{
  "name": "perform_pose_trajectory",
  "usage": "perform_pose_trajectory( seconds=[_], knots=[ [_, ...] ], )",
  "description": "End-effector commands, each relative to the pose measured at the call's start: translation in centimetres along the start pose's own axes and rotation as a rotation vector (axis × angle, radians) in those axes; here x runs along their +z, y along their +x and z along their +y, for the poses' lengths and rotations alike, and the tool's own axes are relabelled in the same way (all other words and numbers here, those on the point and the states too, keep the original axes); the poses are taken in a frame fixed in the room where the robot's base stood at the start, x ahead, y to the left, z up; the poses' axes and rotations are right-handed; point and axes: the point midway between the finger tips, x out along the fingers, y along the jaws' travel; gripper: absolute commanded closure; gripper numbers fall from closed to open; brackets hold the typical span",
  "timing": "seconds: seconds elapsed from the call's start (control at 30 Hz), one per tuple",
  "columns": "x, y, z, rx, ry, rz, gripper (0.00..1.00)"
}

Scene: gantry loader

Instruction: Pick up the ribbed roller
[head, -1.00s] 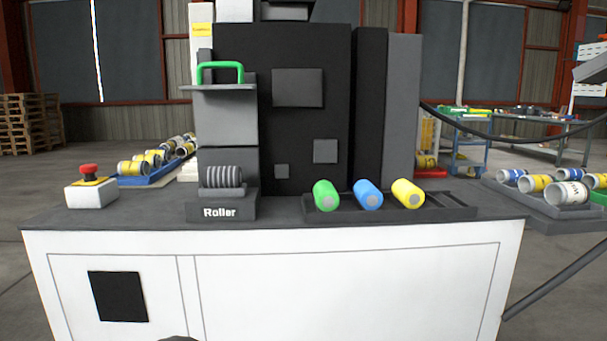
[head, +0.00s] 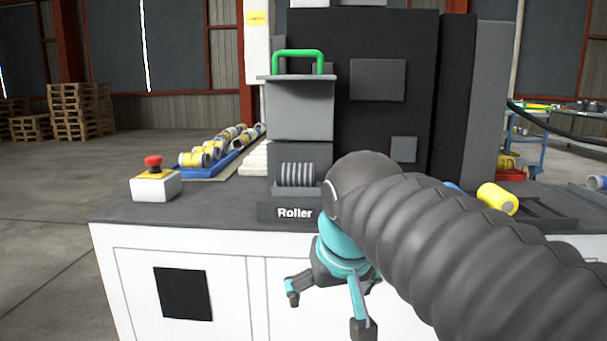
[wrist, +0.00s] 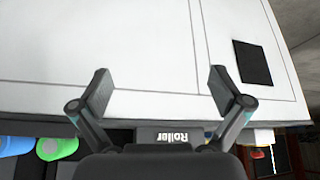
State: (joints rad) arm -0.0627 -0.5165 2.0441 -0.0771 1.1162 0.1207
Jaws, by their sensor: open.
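The ribbed roller (head: 297,174) is a grey, grooved cylinder. It sits in a dark holder labelled "Roller" (head: 294,213) below a grey housing (head: 299,112) with a green handle (head: 298,54). My gripper (head: 326,312) is open and empty in front of the cabinet's white face, below the bench top and a little right of the roller. In the wrist view my gripper (wrist: 158,88) has its fingers spread against the white panel. The label shows there upside down at the bottom; the roller cannot be made out in that view.
A red emergency button on a white box (head: 155,185) stands left of the holder. A yellow cylinder (head: 497,198) and a mostly hidden blue one lie in a rack (head: 545,210) at right. A green cylinder (wrist: 57,149) shows in the wrist view.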

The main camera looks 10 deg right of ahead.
Motion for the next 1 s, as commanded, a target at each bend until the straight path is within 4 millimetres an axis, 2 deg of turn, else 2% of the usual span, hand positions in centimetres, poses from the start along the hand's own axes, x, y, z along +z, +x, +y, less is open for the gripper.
perform_pose_trajectory(
  seconds=[0.03,0.2,0.4,0.5,0.6,0.73,0.87,1.0],
  knots=[
    [-2.5,-1.3,-0.1,0.007,0.008,0.003,0.0],
    [-9.7,-5.4,-0.5,0.038,0.047,0.014,0.0],
    [-17.0,-9.4,-1.1,0.072,0.105,0.03,0.0],
    [-20.0,-11.1,-1.6,0.088,0.139,0.039,0.0],
    [-22.4,-12.4,-1.9,0.102,0.172,0.048,0.0],
    [-24.4,-13.5,-2.4,0.112,0.208,0.057,0.0],
    [-25.3,-14.2,-2.5,0.119,0.232,0.063,0.0],
    [-25.6,-13.5,-2.5,0.122,0.24,0.062,0.0]
  ],
)
